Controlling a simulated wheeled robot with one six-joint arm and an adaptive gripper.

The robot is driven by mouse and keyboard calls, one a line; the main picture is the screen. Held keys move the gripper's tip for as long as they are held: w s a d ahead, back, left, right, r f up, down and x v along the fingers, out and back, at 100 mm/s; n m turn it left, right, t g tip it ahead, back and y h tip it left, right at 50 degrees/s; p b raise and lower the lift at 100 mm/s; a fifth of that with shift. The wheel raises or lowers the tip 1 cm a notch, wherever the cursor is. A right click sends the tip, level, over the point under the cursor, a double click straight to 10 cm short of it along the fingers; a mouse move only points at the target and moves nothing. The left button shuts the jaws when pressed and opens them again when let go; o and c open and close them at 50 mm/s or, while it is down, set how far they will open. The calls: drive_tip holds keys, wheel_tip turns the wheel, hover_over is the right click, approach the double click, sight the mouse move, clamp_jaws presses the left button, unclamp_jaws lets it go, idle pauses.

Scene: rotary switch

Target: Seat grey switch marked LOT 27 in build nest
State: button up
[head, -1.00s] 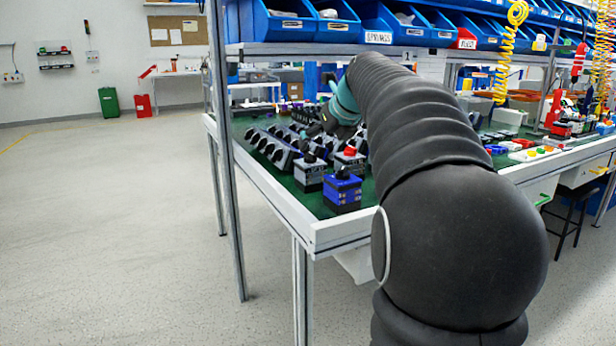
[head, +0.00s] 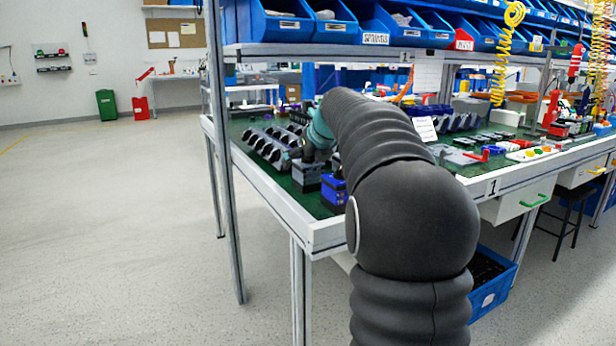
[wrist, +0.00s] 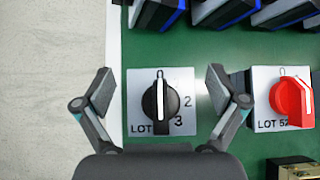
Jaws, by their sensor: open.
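In the wrist view a switch with a light top plate and black knob (wrist: 160,101) sits between my open fingers. Its plate reads LOT, but the knob covers the number; position marks 2 and 3 show. My gripper (wrist: 160,84) is open, with one finger on each side of the plate and apart from it. In the head view my gripper (head: 308,151) is over the near left part of the bench, above a grey switch body (head: 307,176). I cannot make out the build nest in either view.
A red-knobbed switch (wrist: 292,100), LOT 52, stands right of the fingers. Dark blue-edged switches (wrist: 230,10) line the top of the wrist view. A blue switch (head: 334,191) stands near the bench corner. Blue bins (head: 280,22) hang above the bench (head: 268,190).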

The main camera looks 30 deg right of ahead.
drive_tip(key=c, duration=1.4)
drive_tip(key=shift+r, duration=0.1)
